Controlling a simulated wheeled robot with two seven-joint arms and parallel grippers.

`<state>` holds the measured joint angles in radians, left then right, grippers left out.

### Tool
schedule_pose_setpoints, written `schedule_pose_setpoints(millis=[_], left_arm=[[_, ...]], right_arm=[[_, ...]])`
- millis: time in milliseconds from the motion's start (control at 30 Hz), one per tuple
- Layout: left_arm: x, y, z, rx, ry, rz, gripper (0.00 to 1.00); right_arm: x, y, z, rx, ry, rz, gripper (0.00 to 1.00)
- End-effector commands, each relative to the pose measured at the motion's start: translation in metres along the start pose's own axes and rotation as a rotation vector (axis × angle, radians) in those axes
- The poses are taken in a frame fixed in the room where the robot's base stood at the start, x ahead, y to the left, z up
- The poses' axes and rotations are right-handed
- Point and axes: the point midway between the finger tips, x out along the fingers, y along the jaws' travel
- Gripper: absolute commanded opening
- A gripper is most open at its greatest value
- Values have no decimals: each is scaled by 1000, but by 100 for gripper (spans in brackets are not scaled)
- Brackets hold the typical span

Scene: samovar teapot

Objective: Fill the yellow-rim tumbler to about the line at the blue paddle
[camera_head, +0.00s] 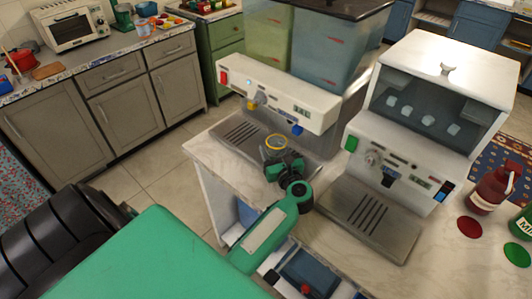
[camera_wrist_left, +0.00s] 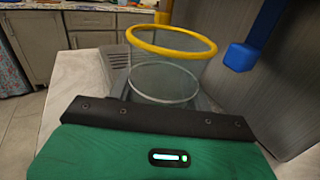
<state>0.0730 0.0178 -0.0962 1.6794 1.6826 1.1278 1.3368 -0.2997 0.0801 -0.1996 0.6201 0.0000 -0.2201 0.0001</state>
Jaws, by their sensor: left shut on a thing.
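The yellow-rim tumbler (camera_head: 277,142) is clear and looks upright, in front of the white dispenser (camera_head: 275,95) with two paddles. In the left wrist view the tumbler (camera_wrist_left: 166,62) shows its yellow rim and a pale ring lower down; I cannot tell if that ring is liquid, a line or the base. My left gripper (camera_head: 284,162) is shut on the tumbler. The blue paddle (camera_head: 297,130) is right of the rim and apart from it, also in the left wrist view (camera_wrist_left: 240,57). The yellow paddle (camera_head: 251,104) is farther left. My right gripper is out of view.
A grey drip tray (camera_head: 243,133) lies under the dispenser. A second white machine (camera_head: 425,135) with its own tray (camera_head: 368,222) stands close on the right. Red and green bottles stand at the far right. An open shelf is below the counter front.

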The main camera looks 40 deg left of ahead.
Motion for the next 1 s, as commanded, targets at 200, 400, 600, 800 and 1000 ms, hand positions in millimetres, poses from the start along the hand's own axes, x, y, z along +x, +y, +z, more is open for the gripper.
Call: schedule_pose_setpoints(millis=[200,400,600,800,1000], left_arm=[[12,-24,-3,-4,0,1,23],[19,-38,-1,-2,0,1,23],[22,-43,2,0,-1,0,23],[22,-44,2,1,-1,0,23],[23,-44,2,0,-1,0,23]], right_arm=[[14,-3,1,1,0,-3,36],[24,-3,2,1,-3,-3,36],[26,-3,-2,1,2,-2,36],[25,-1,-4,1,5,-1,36],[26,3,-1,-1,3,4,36]])
